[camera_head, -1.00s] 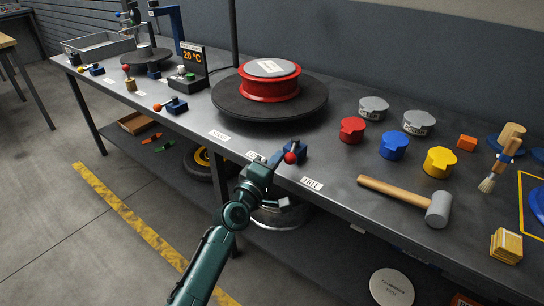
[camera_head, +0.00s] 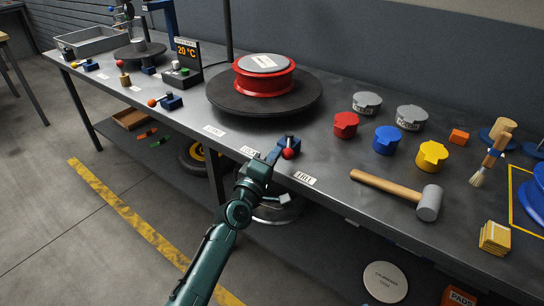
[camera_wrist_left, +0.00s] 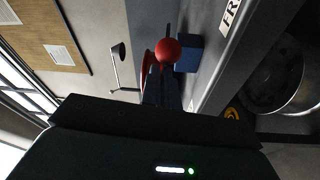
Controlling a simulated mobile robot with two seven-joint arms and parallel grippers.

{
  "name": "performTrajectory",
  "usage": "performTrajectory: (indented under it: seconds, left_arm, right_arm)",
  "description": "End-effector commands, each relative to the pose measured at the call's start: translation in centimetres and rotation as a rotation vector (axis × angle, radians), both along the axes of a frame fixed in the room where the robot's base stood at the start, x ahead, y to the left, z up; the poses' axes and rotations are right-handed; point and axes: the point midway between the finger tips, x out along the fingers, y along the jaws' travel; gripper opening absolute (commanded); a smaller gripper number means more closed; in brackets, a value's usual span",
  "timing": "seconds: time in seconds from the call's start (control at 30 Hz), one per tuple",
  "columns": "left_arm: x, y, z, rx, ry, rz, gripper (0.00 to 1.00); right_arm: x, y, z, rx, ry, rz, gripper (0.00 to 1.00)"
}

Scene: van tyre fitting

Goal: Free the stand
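The stand is a black round turntable (camera_head: 225,98) on the bench, with a red wheel rim (camera_head: 264,82) lying flat on it. In front of it, at the bench's front edge, a blue block (camera_head: 292,141) carries a lever with a red ball knob (camera_head: 288,154). The knob sits between the labels LOCK (camera_head: 250,151) and FREE (camera_head: 305,179). My left gripper (camera_head: 273,157) is at the knob's left side. In the left wrist view its narrow fingers (camera_wrist_left: 163,92) look together, right by the red knob (camera_wrist_left: 168,50); contact is unclear. My right gripper is out of view.
A mallet (camera_head: 428,203), coloured caps (camera_head: 388,140) and a brush (camera_head: 478,179) lie to the right. Other levers (camera_head: 172,102) and a 20 °C display (camera_head: 187,52) stand to the left. A shelf with wheels (camera_head: 277,208) is below the bench edge.

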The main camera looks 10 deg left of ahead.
Motion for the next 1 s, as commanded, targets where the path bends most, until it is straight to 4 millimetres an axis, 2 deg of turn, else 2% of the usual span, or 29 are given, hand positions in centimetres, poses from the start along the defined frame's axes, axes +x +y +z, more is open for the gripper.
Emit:
performTrajectory:
  seconds: [0.03,0.27,0.37,0.8,1.0]
  left_arm:
    - [-0.5,-2.1,-0.2,-0.003,0.015,-0.045,0.00]
    - [-1.1,-1.8,-0.4,-0.004,0.016,-0.043,0.00]
    - [-2.5,-1.1,-0.6,-0.005,0.017,-0.039,0.00]
    - [-10.7,3.3,-1.1,-0.004,0.006,-0.007,0.00]
    - [-12.4,4.2,-1.1,-0.006,0.002,0.000,0.00]
  right_arm:
    - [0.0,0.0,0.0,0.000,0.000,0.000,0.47]
    - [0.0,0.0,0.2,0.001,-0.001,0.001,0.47]
    - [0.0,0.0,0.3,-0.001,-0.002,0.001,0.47]
    - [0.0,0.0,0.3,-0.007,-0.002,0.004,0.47]
    - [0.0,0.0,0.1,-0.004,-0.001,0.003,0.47]
